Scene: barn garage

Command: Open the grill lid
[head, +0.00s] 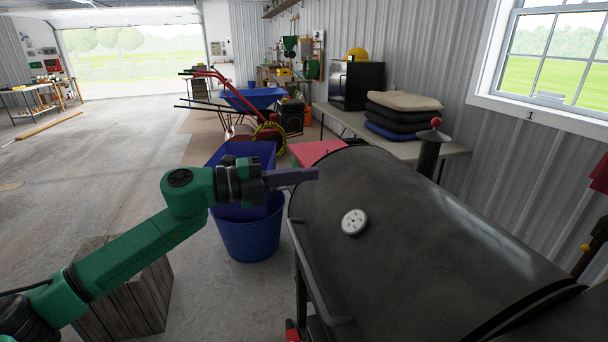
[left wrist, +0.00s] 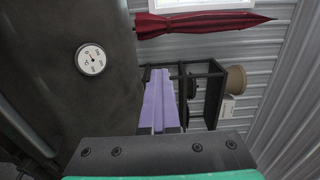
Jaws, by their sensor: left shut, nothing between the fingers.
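The grill is a dark barrel-shaped smoker with its lid (head: 420,225) down, filling the lower right of the head view. A round white thermometer (head: 354,222) sits on the lid, and a bar handle (head: 318,278) runs along its left side. My left gripper (head: 312,175) is shut and empty at the lid's far left end, beyond the handle and apart from it as far as I can tell. In the left wrist view, the shut purple fingers (left wrist: 159,103) show beside the lid (left wrist: 50,70); the handle (left wrist: 28,133) is at lower left. My right gripper is out of view.
Blue bins (head: 250,232) stand below my left gripper, and a wooden crate (head: 125,295) is under my left arm. A bench with stacked cushions (head: 400,115) lines the wall behind the grill. A black chimney (head: 430,150) rises at the grill's far side. Open floor lies left.

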